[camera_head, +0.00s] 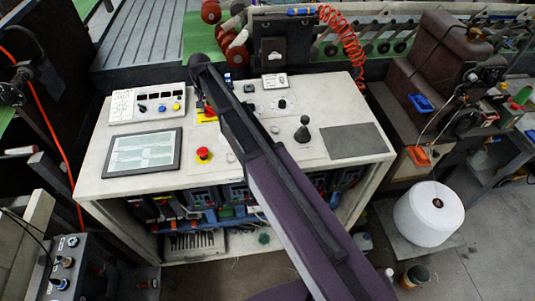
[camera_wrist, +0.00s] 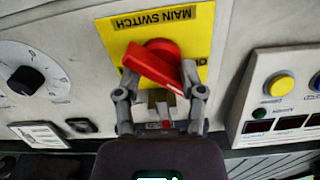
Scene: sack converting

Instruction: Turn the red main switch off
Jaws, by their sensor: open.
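The red main switch (camera_wrist: 152,62) is a rotary knob with a bar handle on a yellow plate (camera_wrist: 186,18) that reads MAIN SWITCH, upside down in the wrist view. Its handle slants from upper left to lower right. My gripper (camera_wrist: 158,86) is open, with one finger on each side of the handle's near part. The right fingertip is very near the handle's end; I cannot tell whether it touches. In the head view my arm covers most of the switch, and only a bit of the yellow plate (camera_head: 207,119) shows.
A red push button (camera_head: 203,154), a screen (camera_head: 144,153) and a black joystick (camera_head: 303,131) are on the white console top. A panel with coloured buttons (camera_head: 147,103) stands left of the switch. A dial (camera_wrist: 27,79) is at left in the wrist view.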

